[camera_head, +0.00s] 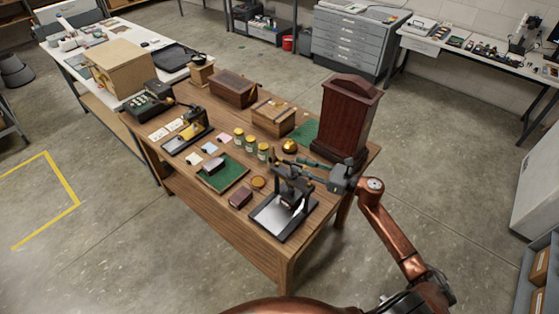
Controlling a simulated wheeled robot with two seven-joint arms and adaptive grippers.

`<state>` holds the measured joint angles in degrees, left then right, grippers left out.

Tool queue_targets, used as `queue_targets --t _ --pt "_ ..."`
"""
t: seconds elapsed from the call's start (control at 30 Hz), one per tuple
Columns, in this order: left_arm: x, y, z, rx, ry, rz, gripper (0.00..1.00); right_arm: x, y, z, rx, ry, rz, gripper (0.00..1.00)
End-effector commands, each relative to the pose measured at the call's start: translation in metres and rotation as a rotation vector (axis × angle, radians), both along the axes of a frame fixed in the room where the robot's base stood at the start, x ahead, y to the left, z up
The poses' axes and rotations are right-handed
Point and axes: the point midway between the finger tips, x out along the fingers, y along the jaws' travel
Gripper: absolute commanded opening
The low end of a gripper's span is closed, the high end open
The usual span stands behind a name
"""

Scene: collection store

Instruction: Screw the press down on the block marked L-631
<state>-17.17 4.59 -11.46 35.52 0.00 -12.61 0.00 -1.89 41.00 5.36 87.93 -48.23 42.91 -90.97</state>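A black press (279,205) with a pale metal base stands at the near right corner of the wooden table. A small block seems to sit under its screw, but I cannot read any marking. My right gripper (304,165) reaches in from the right and is at the top of this press, by its handle. Whether its fingers are closed on the handle is too small to tell. A second black frame on a pale base (174,146) stands at the table's left. A dark red block (240,198) lies left of the press. My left gripper is out of view.
The wooden table (225,222) also holds a tall dark red clock-like case (345,112) behind my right gripper, wooden boxes (232,90), several jars (250,145), a green mat (233,178) and a round amber disc (258,182). Open floor lies in front.

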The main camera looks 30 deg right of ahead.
Motion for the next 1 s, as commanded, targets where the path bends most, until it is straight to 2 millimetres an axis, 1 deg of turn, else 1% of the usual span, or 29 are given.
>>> queue_targets --t 0.03,0.17,0.5,0.6,0.77,1.0 --pt "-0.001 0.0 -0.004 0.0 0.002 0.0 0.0 0.0 -0.001 -0.005 -0.001 0.001 -0.001 0.26" --pt "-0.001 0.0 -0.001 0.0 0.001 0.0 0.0 0.005 0.003 -0.002 0.001 -0.001 -0.003 0.26" --pt "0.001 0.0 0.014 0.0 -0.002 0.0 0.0 0.046 0.033 -0.001 0.001 0.0 -0.004 0.26" --pt "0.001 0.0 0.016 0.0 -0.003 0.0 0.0 0.055 0.039 -0.001 0.001 -0.001 -0.004 0.26" --pt "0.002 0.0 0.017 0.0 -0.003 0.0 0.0 0.061 0.045 -0.003 0.0 0.001 -0.003 0.26" --pt "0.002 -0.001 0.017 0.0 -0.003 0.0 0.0 0.062 0.046 -0.004 0.0 0.001 -0.002 0.26"
